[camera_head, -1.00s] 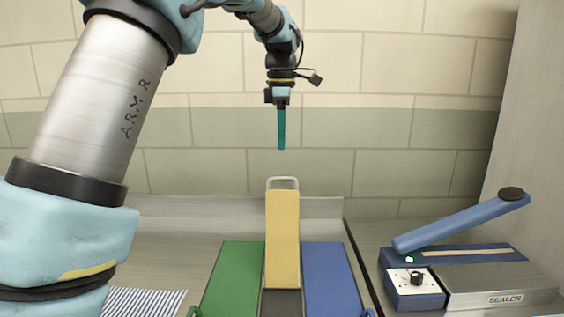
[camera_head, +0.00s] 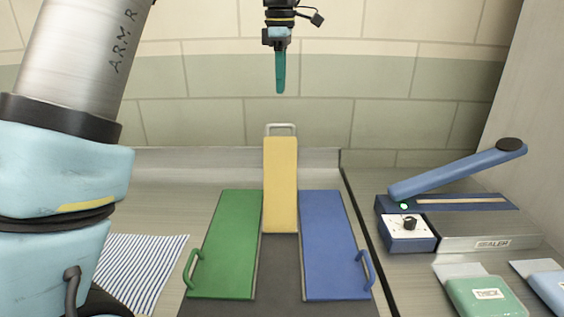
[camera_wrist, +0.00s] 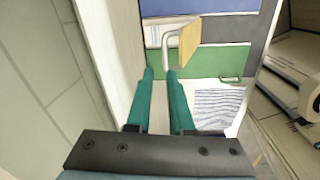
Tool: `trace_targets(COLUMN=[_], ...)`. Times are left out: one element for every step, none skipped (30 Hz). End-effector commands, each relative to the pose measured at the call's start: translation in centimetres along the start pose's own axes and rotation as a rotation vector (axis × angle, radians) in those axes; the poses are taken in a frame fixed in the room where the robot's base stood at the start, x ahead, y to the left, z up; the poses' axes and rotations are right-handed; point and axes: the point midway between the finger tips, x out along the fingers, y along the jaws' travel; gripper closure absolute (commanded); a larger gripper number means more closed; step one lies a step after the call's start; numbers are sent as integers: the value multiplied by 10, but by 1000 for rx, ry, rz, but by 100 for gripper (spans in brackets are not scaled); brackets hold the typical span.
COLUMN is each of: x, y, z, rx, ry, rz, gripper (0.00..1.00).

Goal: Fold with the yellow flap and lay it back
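The folding board has a green flap (camera_head: 226,245) on the left, a blue flap (camera_head: 334,245) on the right and a bare dark middle panel (camera_head: 279,270). The yellow flap (camera_head: 281,185) is at the back of the middle, with a pale handle (camera_head: 280,128) at its far end; whether it is tilted up is unclear. In the wrist view the yellow flap (camera_wrist: 189,40) and its handle (camera_wrist: 168,45) lie just beyond my fingertips. My gripper (camera_head: 280,90) hangs above the handle, pointing down. In the wrist view its teal fingers (camera_wrist: 160,74) are apart and empty.
A striped cloth (camera_head: 145,262) lies left of the board. A sealer (camera_head: 480,232) with a raised blue lever (camera_head: 455,170) stands on the right. Green (camera_head: 482,293) and light blue (camera_head: 550,290) packets lie before it. A tiled wall (camera_head: 400,90) rises behind the counter.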

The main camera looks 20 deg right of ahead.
Motion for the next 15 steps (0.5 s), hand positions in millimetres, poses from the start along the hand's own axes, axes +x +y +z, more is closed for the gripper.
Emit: trace_targets(x=[8,10,11,12,13,14,14,14,14,13,13,13,12,12,11], y=[4,6,9,12,14,17,20,22,24,26,28,30,32,33,34], z=[1,1,2,3,3,3,4,4,4,4,4,3,3,3,3], rx=[89,157,255,333,411,516,595,674,774,847,917,1004,1064,1120,1186], ry=[2,5,9,11,16,21,26,30,38,43,48,55,61,64,71], rz=[9,12,18,24,28,33,39,42,48,52,54,58,61,62,65], gripper=[87,90,95,98,100,100,100,100,100,100,100,100,100,100,100])
